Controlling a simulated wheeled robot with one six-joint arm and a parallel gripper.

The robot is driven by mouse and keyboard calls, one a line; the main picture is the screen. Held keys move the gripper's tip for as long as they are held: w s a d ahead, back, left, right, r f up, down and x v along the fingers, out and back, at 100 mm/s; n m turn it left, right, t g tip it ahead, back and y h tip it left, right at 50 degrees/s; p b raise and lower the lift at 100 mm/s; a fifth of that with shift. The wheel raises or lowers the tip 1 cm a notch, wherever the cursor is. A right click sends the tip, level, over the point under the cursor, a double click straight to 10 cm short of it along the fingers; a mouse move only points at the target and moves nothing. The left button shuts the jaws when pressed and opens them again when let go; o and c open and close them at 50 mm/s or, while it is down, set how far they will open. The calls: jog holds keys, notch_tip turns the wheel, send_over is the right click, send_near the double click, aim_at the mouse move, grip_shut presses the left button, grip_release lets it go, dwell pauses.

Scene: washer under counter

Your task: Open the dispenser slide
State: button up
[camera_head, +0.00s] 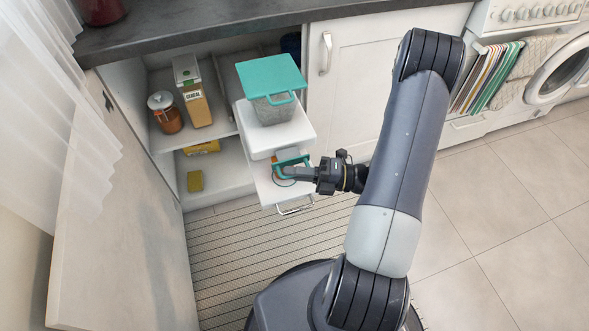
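A white two-tier pull-out unit (259,150) sticks out of the open cabinet, with a metal bar handle (296,206) at its lower front. A clear bin with a teal lid (271,75) stands on its upper tier. My gripper (287,172) is over the front of the lower tier, pointing left, beside a small item with teal and orange parts. The gripper hides part of that item, and I cannot tell whether its fingers are closed on it. No part is clearly identifiable as the dispenser slide.
The cabinet door (125,225) stands open at the left. A jar (165,112) and a cereal box (193,95) stand on the shelf, with yellow items below. A closed white door (375,85) is to the right. The washer (568,65) is at the far right. Tiled floor (490,220) is clear.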

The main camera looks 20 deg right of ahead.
jog(key=o, duration=0.5)
jog(key=shift+r, duration=0.1)
jog(key=shift+c, duration=0.2)
jog(key=v, duration=1)
jog(key=shift+s+d, duration=0.2)
jog(key=shift+d, duration=0.15)
jog(key=x, duration=1)
jog(key=shift+w+a, duration=0.15)
jog(key=shift+a, duration=0.2)
jog(key=w+p, duration=0.1)
jog(key=w, duration=0.1)
jog(key=shift+w, duration=0.35)
